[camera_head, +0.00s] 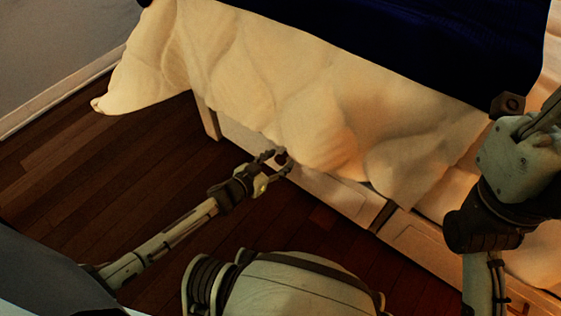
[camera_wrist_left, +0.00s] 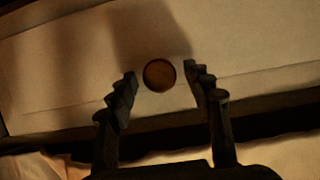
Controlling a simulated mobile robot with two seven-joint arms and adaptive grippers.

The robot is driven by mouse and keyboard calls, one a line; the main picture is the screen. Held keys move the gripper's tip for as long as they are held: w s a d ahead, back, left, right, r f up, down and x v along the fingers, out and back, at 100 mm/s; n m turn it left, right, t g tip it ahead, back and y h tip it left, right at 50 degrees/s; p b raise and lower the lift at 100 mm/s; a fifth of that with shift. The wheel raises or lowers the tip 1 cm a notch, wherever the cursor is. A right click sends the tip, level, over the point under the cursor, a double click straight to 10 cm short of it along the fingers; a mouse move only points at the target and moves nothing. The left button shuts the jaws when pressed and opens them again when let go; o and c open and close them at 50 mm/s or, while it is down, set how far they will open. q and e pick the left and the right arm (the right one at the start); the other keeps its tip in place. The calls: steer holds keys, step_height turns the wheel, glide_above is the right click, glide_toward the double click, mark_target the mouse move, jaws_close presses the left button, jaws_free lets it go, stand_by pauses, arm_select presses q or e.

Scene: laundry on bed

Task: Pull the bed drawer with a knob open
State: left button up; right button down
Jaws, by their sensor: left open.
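The bed drawer (camera_head: 335,190) is a pale front panel under the bed, partly hidden by the hanging cream cover. In the left wrist view the drawer front (camera_wrist_left: 60,82) fills most of the picture, with a round brown knob (camera_wrist_left: 159,75) on it. My left gripper (camera_head: 278,160) is open at the drawer front, low beside the bed. In the left wrist view its fingers (camera_wrist_left: 160,85) stand on either side of the knob, with gaps to it. In the head view the knob cannot be made out. My right arm shows at the right; its fingertips cannot be made out.
The cream cover (camera_head: 235,65) drapes over the bed side, under a dark blue blanket (camera_head: 400,35). Another pale drawer front (camera_head: 425,245) lies further right. The dark wooden floor (camera_head: 90,170) is clear at the left.

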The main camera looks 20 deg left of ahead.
arm_select(q)
steer(key=shift+w+d+f, duration=0.25)
steer(key=shift+w+f, duration=0.05)
steer(key=shift+w, duration=0.3)
jaws_close()
